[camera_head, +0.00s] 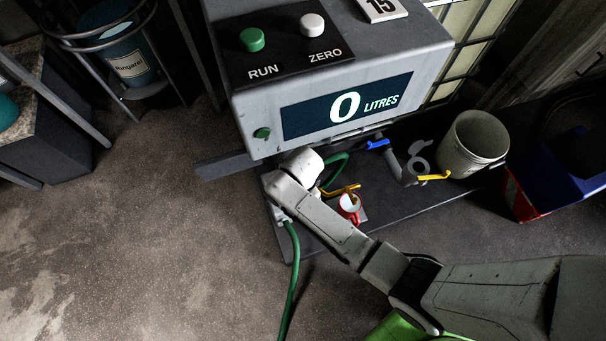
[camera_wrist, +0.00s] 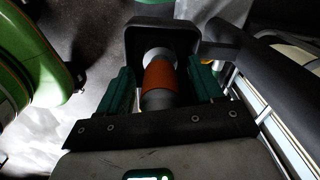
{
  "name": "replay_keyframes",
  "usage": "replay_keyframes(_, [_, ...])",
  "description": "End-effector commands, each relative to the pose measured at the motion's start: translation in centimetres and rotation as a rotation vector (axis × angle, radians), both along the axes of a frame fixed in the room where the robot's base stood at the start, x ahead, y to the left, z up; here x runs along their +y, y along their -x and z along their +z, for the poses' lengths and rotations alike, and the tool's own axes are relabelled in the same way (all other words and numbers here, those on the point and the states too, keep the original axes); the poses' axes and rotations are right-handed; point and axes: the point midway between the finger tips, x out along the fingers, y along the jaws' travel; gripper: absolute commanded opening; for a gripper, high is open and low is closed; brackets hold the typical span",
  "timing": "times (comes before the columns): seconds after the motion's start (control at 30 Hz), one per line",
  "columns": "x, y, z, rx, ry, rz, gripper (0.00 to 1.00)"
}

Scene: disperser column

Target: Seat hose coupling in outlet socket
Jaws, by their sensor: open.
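In the wrist view my gripper (camera_wrist: 160,70) is open, with one green finger on each side of a grey cylindrical piece with an orange-brown band (camera_wrist: 159,77), which looks like the hose coupling. Its pale far end meets or overlaps a black square block (camera_wrist: 138,36), perhaps the outlet socket; I cannot tell how deep it sits. In the head view my arm reaches left to the front of the dispenser (camera_head: 340,75), and my gripper's fingers are largely hidden. A green hose (camera_head: 292,275) hangs down below them.
The display reads 0 LITRES. A blue lever (camera_head: 377,144), a pale bucket (camera_head: 473,142) and a blue-red bin (camera_head: 548,180) are farther right.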

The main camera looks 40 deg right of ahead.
Motion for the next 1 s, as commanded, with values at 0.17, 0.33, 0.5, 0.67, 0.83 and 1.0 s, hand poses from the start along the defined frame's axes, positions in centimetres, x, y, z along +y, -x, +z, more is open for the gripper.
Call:
replay_keyframes(0.17, [-0.01,-0.01,-0.02,0.000,0.000,0.000,0.66])
replay_keyframes(0.33, [-0.01,0.01,-0.02,0.000,0.000,0.000,0.52])
replay_keyframes(0.5, [-0.02,0.01,-0.01,0.000,0.000,0.000,0.36])
replay_keyframes(0.67, [-0.02,0.02,-0.02,0.000,0.000,0.000,0.21])
replay_keyframes(0.83, [-0.02,0.02,-0.02,0.000,0.000,0.000,0.04])
replay_keyframes(1.0, [-0.02,-0.01,0.02,0.000,0.000,0.000,0.00])
